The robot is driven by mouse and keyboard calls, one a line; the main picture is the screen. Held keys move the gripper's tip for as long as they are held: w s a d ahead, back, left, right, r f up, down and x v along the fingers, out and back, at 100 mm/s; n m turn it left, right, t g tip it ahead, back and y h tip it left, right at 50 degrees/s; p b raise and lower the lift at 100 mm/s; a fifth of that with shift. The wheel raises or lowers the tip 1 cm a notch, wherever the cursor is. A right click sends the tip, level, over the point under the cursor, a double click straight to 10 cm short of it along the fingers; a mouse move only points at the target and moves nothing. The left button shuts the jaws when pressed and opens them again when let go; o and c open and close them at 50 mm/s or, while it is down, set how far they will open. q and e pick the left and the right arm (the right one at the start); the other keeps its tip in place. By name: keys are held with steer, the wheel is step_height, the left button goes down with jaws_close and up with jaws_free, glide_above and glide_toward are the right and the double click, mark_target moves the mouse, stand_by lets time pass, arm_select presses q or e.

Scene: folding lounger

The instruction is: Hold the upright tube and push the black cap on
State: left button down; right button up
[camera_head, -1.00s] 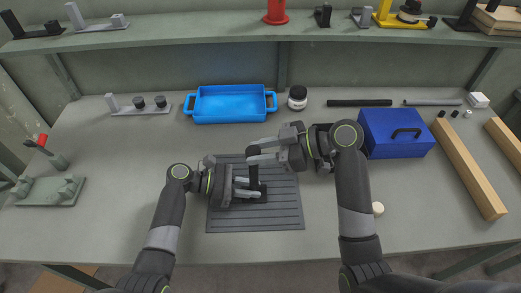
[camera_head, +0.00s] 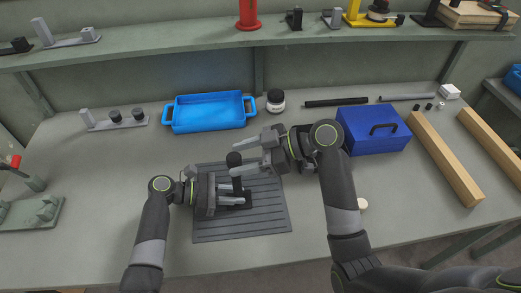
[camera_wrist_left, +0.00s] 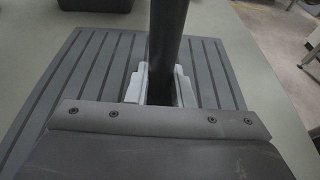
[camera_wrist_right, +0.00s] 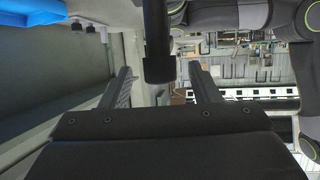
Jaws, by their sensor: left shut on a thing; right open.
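The black tube (camera_head: 236,183) stands upright over the ridged grey mat (camera_head: 262,222). My left gripper (camera_head: 233,195) is shut on its lower part. The tube also rises between the fingers in the left wrist view (camera_wrist_left: 167,45). The black cap (camera_head: 233,159) sits on the tube's top end, a little wider than the tube. It shows in the right wrist view (camera_wrist_right: 158,69) between the spread fingers. I cannot tell how deep it sits. My right gripper (camera_head: 240,157) is open beside the cap, coming from the right, with a finger on either side.
A blue tray (camera_head: 208,126) and a white jar with a dark lid (camera_head: 275,100) stand behind. A blue toolbox (camera_head: 350,145) and wooden beams (camera_head: 445,160) are at right. A grey stand with black knobs (camera_head: 100,125) is at left. The bench front is mostly clear.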

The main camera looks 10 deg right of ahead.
steer(key=v, duration=1.1)
steer(key=shift+d, duration=0.3)
steer(key=shift+s+r, duration=0.1)
arm_select(q)
steer(key=c, duration=1.2)
jaws_free()
steer(key=shift+b+v, duration=0.35)
steer(key=shift+v, duration=4.15)
arm_select(e)
steer(key=shift+f, duration=0.35)
